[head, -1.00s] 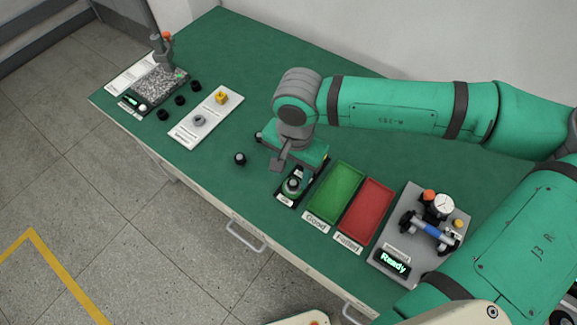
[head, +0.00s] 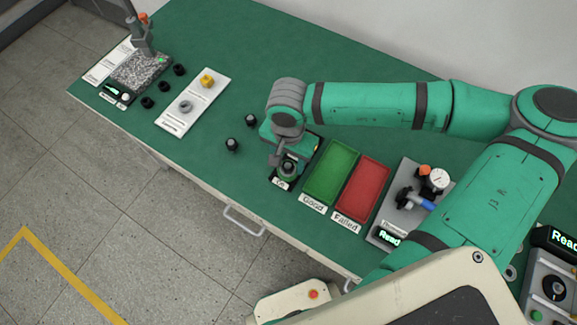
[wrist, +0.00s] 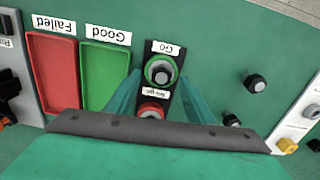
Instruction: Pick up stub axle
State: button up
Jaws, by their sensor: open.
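Which part is the stub axle is not certain. A small dark part with a metal top, possibly the stub axle (wrist: 160,73), stands in the green ring of the Go gauge (wrist: 176,99). My gripper (wrist: 160,88) is open over the gauge, with one finger on each side of it in the wrist view. In the head view my gripper (head: 277,158) hangs at the gauge and partly hides it. Two similar dark parts with pale tops, one nearer the front edge (head: 232,145) and one farther back (head: 251,119), stand left of my gripper.
A green Good tray (head: 330,172) and a red Failed tray (head: 362,188) lie right of the gauge. A grey fixture (head: 411,174) stands beyond them. A white plate (head: 196,101) and several black parts lie left. The table (head: 225,45) is clear toward the back.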

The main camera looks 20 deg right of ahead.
jog(key=shift+f, duration=0.9)
jog(key=shift+w, duration=0.1)
grip_shut()
